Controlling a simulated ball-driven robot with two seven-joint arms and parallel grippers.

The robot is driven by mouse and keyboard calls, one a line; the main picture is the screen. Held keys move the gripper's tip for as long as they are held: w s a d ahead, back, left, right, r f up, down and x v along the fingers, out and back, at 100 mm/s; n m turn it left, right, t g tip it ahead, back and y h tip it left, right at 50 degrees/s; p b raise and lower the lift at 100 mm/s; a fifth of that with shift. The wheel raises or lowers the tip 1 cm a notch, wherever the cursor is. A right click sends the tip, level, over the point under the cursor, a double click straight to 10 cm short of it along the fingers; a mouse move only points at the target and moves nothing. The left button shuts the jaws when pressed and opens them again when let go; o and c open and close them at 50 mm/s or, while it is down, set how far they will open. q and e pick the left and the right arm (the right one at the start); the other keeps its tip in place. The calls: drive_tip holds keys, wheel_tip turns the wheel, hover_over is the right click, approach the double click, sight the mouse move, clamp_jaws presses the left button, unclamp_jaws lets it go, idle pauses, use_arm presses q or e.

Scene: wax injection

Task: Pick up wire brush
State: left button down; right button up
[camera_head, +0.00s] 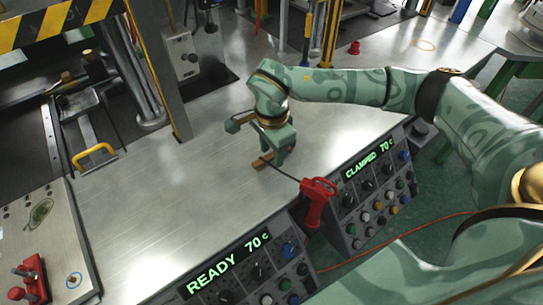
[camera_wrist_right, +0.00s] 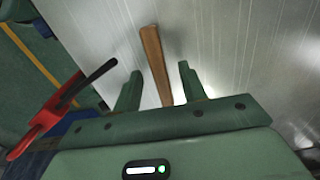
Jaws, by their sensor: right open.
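A narrow brown wooden piece, which looks like the wire brush (camera_head: 261,162), lies on the metal bench below my right gripper. In the right wrist view the brown piece (camera_wrist_right: 155,62) runs lengthwise between the two fingers, with its near end hidden by the gripper body. Its bristles cannot be made out. My right gripper (camera_head: 257,142) is open, with one finger on each side of the brown piece in the right wrist view (camera_wrist_right: 160,82). I cannot tell whether the fingers touch it. My left gripper is not in view.
A red-handled tool (camera_head: 317,198) with a thin dark rod lies beside the gripper at the bench's front edge, by two control panels reading READY (camera_head: 232,268) and CLAMPED (camera_head: 375,185). A yellow post (camera_head: 158,75) stands behind. The bench (camera_head: 150,215) to the left is clear.

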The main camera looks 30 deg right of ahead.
drive_tip(key=shift+f, duration=0.25)
idle(0.4)
clamp_jaws()
